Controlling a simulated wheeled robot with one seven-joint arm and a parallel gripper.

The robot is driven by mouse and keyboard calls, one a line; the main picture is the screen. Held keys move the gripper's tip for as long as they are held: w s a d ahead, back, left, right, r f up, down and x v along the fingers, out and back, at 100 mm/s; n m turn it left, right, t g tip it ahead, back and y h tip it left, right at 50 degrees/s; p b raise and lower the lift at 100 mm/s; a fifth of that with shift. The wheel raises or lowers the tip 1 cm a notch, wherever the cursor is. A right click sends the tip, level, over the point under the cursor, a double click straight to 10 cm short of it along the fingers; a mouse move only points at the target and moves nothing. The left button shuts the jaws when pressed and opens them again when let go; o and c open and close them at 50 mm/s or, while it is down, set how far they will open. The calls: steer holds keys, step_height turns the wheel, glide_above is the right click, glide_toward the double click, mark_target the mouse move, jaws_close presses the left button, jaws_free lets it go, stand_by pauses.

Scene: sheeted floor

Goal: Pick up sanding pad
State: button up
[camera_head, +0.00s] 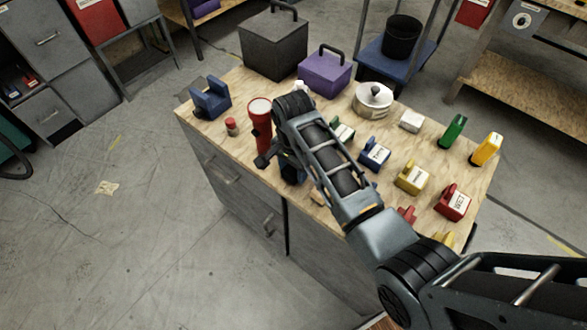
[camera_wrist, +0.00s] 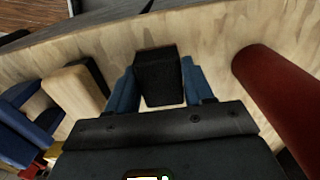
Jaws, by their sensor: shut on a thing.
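A small black block (camera_wrist: 160,78), apparently the sanding pad, sits between the blue fingers of my gripper (camera_wrist: 160,88) in the wrist view. The fingers are shut on its two sides. It is at the worktop (camera_wrist: 215,40); I cannot tell whether it still touches the wood. In the head view my gripper (camera_head: 290,170) is low over the near left part of the worktop, mostly hidden by my arm. The pad cannot be made out there.
A red flashlight (camera_head: 261,125) stands close left of my gripper; it shows at right in the wrist view (camera_wrist: 285,100). A wood-and-black block (camera_wrist: 75,95) lies on the other side. A blue vise (camera_head: 211,100), purple toolbox (camera_head: 325,75), pot (camera_head: 372,100) and several coloured boxes crowd the worktop.

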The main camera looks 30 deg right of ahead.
steer(key=shift+r, duration=0.45)
step_height(320, 180, up, 3)
steer(key=shift+w+f, duration=0.1)
steer(key=w+d+r+b, duration=0.2)
steer(key=d+r, duration=0.4)
steer(key=d, duration=0.5)
steer(key=shift+w+d+r, duration=0.15)
steer(key=shift+d+r, duration=0.1)
steer(key=shift+r, duration=0.15)
steer(key=o, duration=0.4)
steer(key=c, duration=0.3)
steer(key=shift+a, duration=0.1)
